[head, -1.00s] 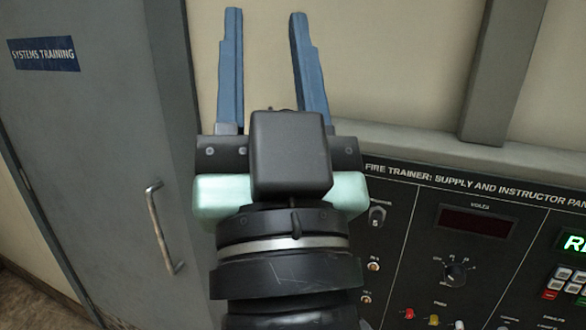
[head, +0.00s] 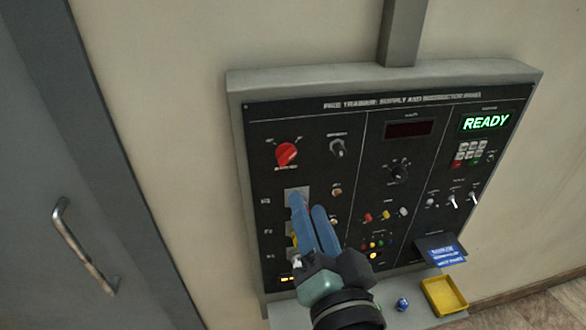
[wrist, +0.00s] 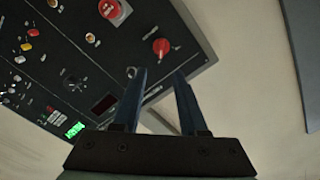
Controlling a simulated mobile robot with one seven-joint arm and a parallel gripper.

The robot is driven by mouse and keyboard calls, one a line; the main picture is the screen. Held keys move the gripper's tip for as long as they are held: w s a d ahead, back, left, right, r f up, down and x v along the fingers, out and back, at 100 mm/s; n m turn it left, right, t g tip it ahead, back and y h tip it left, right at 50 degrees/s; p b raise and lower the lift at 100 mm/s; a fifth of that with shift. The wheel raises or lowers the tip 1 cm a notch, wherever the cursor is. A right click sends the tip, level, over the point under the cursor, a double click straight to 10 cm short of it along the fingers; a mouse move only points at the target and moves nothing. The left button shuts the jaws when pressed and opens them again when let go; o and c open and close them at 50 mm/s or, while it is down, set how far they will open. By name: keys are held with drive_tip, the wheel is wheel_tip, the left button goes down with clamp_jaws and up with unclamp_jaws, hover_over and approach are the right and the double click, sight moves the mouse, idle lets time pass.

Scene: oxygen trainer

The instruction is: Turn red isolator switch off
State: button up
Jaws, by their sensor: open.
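The red isolator switch (head: 287,154) is a round red knob at the panel's upper left in the head view. It also shows in the wrist view (wrist: 161,46), just beyond my fingertips and roughly in line with the gap between them. My gripper (head: 308,205) is open and empty, with two blue fingers apart. In the head view its fingertips appear below the red knob, over a pale plate. No contact with the knob is visible. The gripper also shows in the wrist view (wrist: 160,73).
The black control panel (head: 350,180) has a grey frame. A grey selector (head: 338,148) is right of the isolator. A door stands left.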

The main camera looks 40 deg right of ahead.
sight(290, 158)
drive_tip(key=p+x, duration=0.3)
drive_tip(key=x, duration=0.6)
drive_tip(key=shift+w+r+p, duration=0.15)
drive_tip(key=shift+w+p, duration=0.15)
drive_tip(key=shift+x, duration=0.85)
clamp_jaws()
